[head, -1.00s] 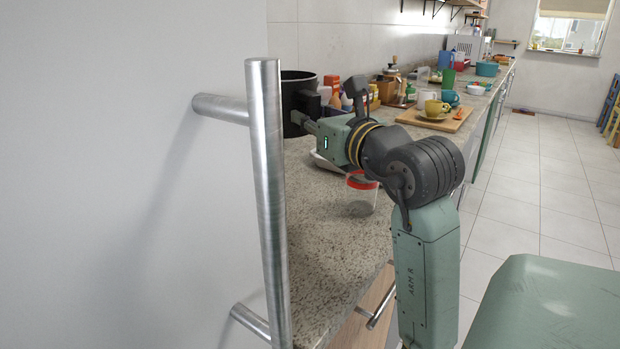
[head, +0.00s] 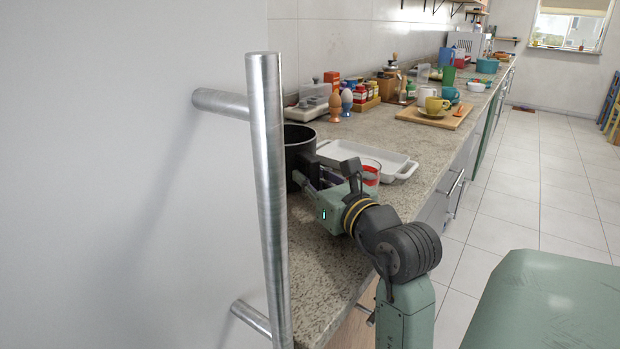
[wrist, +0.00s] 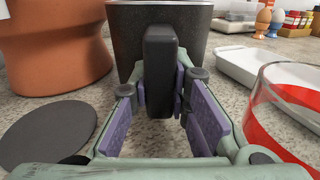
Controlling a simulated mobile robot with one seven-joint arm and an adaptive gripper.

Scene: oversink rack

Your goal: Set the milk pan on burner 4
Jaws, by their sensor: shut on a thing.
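The milk pan (head: 298,146) is a dark pot at the left of the counter, partly hidden behind a steel bar in the head view. In the wrist view its dark body (wrist: 205,32) is straight ahead, with its black handle (wrist: 160,75) pointing at me. My gripper (head: 312,180) is shut on that handle; in the wrist view the purple finger pads (wrist: 160,98) are on either side of it. The pan looks upright, low over or on the counter; I cannot tell whether it touches. No burner shows in these frames.
A terracotta pot (wrist: 55,45) and a dark disc (wrist: 48,133) are left of the handle. A red-banded glass (wrist: 285,105) is close on the right. A white baking dish (head: 355,155) lies beyond. Egg cups, jars and a cutting board (head: 440,117) stand farther along the counter.

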